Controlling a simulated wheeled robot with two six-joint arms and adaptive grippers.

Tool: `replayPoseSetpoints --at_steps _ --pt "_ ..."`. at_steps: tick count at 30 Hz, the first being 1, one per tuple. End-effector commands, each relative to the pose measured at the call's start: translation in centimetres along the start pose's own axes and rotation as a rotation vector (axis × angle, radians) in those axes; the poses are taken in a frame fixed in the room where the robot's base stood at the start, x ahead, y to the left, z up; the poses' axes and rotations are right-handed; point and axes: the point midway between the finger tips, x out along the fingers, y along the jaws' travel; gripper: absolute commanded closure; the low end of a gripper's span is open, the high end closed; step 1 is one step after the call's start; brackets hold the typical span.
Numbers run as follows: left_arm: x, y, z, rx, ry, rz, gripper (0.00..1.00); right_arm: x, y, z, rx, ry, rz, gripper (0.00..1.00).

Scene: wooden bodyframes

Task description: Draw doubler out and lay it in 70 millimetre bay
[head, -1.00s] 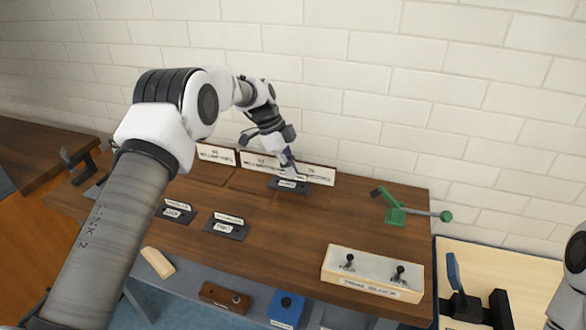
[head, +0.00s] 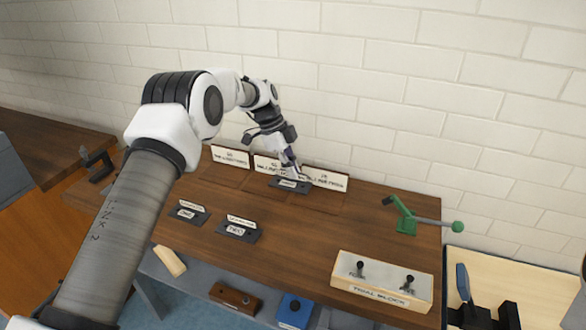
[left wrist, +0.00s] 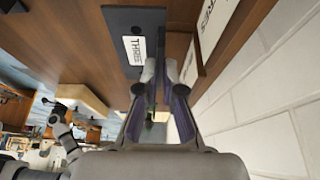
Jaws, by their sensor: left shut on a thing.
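My left gripper (head: 291,168) is at the dark plate (head: 290,186) at the back of the bench, its fingers pointing down just above it. In the left wrist view the gripper (left wrist: 165,75) is shut on a thin thing, mostly hidden between the fingers, which I take for the doubler. The dark plate (left wrist: 122,20) there has a white label (left wrist: 133,47) reading THREE. Three white bay signs, left (head: 230,157), middle (head: 266,166) and right (head: 327,180), stand along the wall. Their lettering is too small to read surely. My right gripper is not in view.
Two more dark labelled plates, left (head: 187,212) and right (head: 238,231), lie nearer on the bench. A green clamp (head: 407,225) and a trial block (head: 381,283) with two knobs stand to the right. The bench middle is clear.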

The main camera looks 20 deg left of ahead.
Motion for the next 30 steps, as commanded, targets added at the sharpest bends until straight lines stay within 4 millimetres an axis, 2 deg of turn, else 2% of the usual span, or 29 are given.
replayPoseSetpoints --at_steps 22,30 --pt "-6.3 0.0 -2.6 0.001 0.000 -0.001 1.00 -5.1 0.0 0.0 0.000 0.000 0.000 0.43" --pt "-6.5 0.0 -2.7 0.000 0.000 0.000 1.00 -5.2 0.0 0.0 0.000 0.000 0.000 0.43"
